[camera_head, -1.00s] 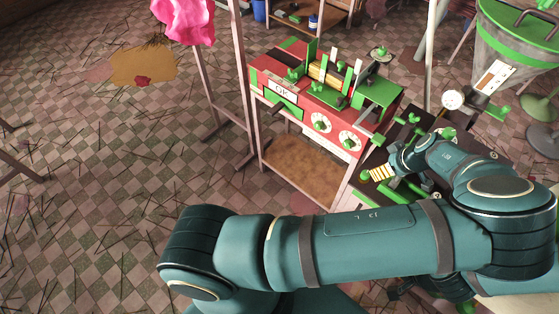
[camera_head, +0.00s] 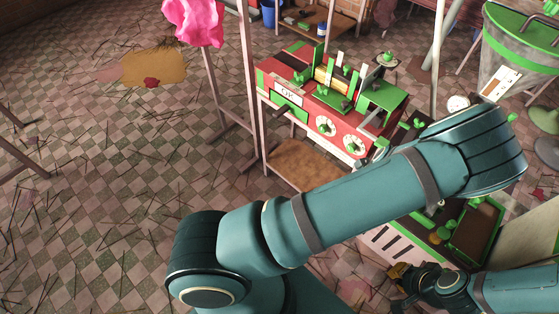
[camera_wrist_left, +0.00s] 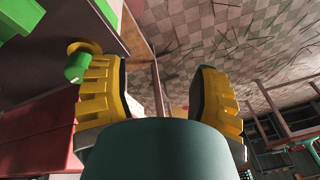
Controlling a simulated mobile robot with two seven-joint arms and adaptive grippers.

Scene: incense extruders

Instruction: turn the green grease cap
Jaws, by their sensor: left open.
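In the left wrist view, a small green cap (camera_wrist_left: 77,68) sticks out from a yellow collar (camera_wrist_left: 82,46) on a dark panel at the upper left. It looks like the grease cap, but I cannot be sure. My left gripper (camera_wrist_left: 160,95) is open with nothing between its yellow fingers. The cap shows just beside the left-hand finger, outside the gap; I cannot tell whether they touch. In the head view, my raised left arm hides the left gripper and this cap. My right gripper (camera_head: 400,284) is at the lower right, its fingers too small to read.
A red and green machine (camera_head: 325,100) with white dials stands on a wooden-shelved stand in the head view. A green-edged bench unit (camera_head: 385,247) lies below my arm. A grey bin with a green rim (camera_head: 510,50) is at upper right. Open tiled floor lies left.

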